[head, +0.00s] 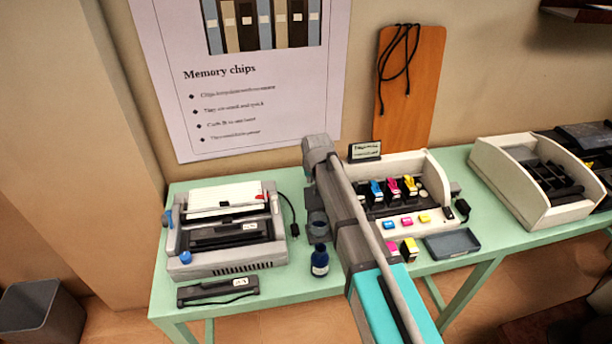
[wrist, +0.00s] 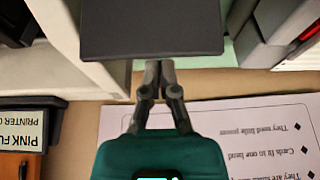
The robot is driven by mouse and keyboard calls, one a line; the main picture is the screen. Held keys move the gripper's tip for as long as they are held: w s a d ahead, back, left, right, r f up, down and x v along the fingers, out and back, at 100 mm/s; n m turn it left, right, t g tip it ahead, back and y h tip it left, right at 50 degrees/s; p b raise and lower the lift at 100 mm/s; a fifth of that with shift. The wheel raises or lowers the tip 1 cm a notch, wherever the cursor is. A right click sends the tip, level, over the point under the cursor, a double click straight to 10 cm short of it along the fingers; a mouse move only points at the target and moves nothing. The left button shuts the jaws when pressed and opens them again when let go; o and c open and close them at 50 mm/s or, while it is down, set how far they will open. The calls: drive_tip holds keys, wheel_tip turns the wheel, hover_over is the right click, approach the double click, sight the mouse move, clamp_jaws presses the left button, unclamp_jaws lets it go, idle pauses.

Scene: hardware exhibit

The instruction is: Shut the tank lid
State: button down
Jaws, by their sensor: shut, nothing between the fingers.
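In the wrist view, a flat dark grey panel (wrist: 150,28), which looks like the tank lid, spans the top middle. My gripper (wrist: 158,68) is shut and empty, with its fingertips by the panel's lower edge in the picture. I cannot tell whether they touch it or how far the lid is open. The panel is beside the white printer (wrist: 65,40). In the head view, that printer (head: 434,179) holds several ink cartridges.
On the green table (head: 300,289), a blue ink bottle (head: 320,263) stands close to my arm. A grey-white machine (head: 219,265) is to the left. A dark tray (head: 452,245) lies in front of the printer.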

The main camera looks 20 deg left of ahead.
drive_tip(key=shift+s+d+r, duration=0.3)
drive_tip(key=shift+s+d, duration=0.2)
drive_tip(key=shift+s, duration=0.35)
